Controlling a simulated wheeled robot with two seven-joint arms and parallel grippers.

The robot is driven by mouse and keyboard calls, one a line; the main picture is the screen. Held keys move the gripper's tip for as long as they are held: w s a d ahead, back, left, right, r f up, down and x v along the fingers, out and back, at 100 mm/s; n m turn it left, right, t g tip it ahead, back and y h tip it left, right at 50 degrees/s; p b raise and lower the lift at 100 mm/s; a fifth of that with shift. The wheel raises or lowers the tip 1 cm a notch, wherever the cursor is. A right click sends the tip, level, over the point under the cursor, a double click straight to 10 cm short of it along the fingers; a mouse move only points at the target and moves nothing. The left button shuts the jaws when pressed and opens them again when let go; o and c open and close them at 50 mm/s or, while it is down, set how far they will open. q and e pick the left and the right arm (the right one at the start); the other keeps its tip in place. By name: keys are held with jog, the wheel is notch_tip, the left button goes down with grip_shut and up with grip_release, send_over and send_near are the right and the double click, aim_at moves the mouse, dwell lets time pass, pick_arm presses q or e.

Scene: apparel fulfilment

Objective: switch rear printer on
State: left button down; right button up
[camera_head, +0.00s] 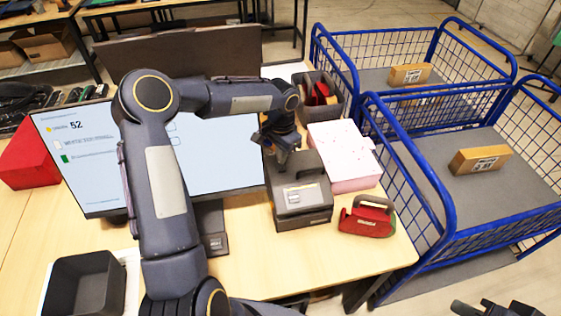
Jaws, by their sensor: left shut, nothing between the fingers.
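A dark grey box-shaped printer (301,196) with a small light panel on its front stands on the wooden table, right of the monitor. I cannot tell whether it is the rear one, and its switch and power state cannot be made out. My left arm reaches across the monitor, and my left gripper (281,158) is shut and empty at the printer's back left top edge. I cannot tell whether it touches the printer. My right gripper (496,309) is only partly in view at the bottom right, away from the table, and its fingers are unclear.
A white-pink box (343,156), a red tape dispenser (367,217) and a dark bin (329,88) with red items surround the printer. A monitor (75,150) stands left, partly behind my arm. Blue wire carts (447,232) stand right.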

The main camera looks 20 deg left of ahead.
aim_at(282, 168)
pick_arm(q)
notch_tip(282, 168, up, 5)
jog(key=p, duration=0.2)
jog(key=shift+f+p, duration=0.1)
jog(key=shift+p, duration=0.25)
dwell(0.4)
